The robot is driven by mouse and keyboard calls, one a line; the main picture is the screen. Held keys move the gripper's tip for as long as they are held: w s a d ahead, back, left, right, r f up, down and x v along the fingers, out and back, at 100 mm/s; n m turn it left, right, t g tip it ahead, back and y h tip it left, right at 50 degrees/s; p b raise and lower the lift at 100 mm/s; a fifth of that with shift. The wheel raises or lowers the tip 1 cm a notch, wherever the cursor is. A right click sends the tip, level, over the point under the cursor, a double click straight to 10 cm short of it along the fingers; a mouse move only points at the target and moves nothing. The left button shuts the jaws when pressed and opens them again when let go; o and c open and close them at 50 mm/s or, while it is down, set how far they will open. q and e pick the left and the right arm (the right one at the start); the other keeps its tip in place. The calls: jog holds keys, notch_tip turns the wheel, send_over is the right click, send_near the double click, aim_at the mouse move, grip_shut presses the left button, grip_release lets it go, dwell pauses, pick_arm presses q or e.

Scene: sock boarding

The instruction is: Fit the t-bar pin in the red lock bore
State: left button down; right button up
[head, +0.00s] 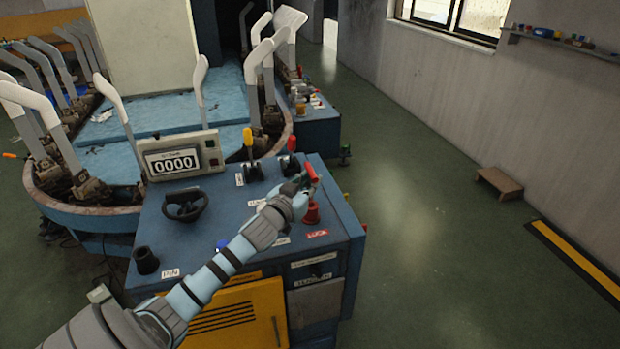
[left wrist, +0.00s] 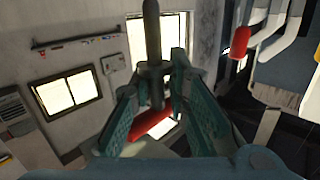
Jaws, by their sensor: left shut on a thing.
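The red lock bore (head: 312,213) is a red collar on the console's right front corner, beside a red LOCK label (head: 318,233). My left gripper (head: 302,187) is just above it and slightly left, shut on the t-bar pin. The pin's red crossbar (head: 311,174) shows beyond the fingers. In the left wrist view, the gripper's teal fingers (left wrist: 160,105) stand either side of the dark pin shaft (left wrist: 153,45), with the red crossbar (left wrist: 138,127) low between them. The head view does not clearly show the pin tip or its gap to the bore. My right gripper is not in view.
The blue console (head: 225,215) carries a counter display (head: 180,157), a yellow-knobbed lever (head: 248,145), a red-knobbed lever (head: 291,150) and a black ring-shaped part (head: 185,205). White sock forms (head: 112,97) stand around the carousel behind. Open floor lies to the right.

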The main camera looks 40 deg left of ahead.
pick_arm(q)
jog(key=shift+f, duration=0.3)
jog(key=shift+r+p, duration=0.15)
jog(key=shift+p, duration=0.45)
dwell(1.0)
jog(key=shift+f+b, duration=1.95)
jog(key=shift+f, duration=0.45)
jog(key=c, duration=1.5)
grip_release()
jog(key=shift+o, duration=0.2)
jog(key=shift+s, duration=0.1)
jog(key=v, duration=1.2)
